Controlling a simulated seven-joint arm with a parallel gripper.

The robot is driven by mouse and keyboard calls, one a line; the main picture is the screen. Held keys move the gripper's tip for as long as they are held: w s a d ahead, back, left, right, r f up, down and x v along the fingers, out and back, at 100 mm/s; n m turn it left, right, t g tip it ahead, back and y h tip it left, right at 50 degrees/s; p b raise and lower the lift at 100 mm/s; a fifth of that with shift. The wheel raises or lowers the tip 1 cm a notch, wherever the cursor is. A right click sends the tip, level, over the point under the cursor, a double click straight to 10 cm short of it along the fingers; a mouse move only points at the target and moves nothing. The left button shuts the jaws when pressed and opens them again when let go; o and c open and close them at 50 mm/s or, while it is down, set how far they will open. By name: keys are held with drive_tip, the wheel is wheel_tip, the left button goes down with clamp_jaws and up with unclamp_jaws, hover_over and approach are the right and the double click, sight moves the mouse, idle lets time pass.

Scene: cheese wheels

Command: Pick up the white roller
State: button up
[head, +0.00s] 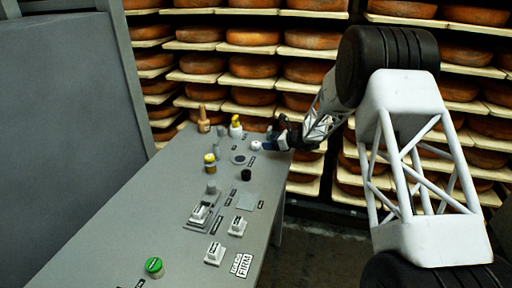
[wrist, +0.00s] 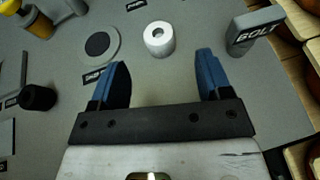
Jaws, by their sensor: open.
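The white roller (wrist: 159,39) is a short white cylinder with a small dark hole in its end. It stands on the grey table (wrist: 170,92), ahead of my gripper and between the lines of its two fingers in the wrist view. In the head view the white roller (head: 256,145) is near the table's right edge, just left of my gripper (head: 272,143). My gripper (wrist: 160,80) is open, with blue fingers apart and nothing between them. The fingertips appear short of the roller and not touching it.
A grey block marked BOLT (wrist: 254,30) is close to the right finger. A round disc (wrist: 98,45) and a black knob (wrist: 38,97) are to the left. A yellow-topped item (wrist: 38,24) stands farther left. Shelves of cheese wheels (head: 253,67) rise behind the table.

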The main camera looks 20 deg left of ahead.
sight(256, 143)
drive_tip(key=shift+x, duration=1.2)
drive_tip(key=shift+x, duration=2.65)
drive_tip(key=shift+s, duration=0.1)
drive_tip(key=shift+c, duration=0.4)
drive_tip(key=c, duration=0.9)
drive_tip(key=shift+r, duration=0.15)
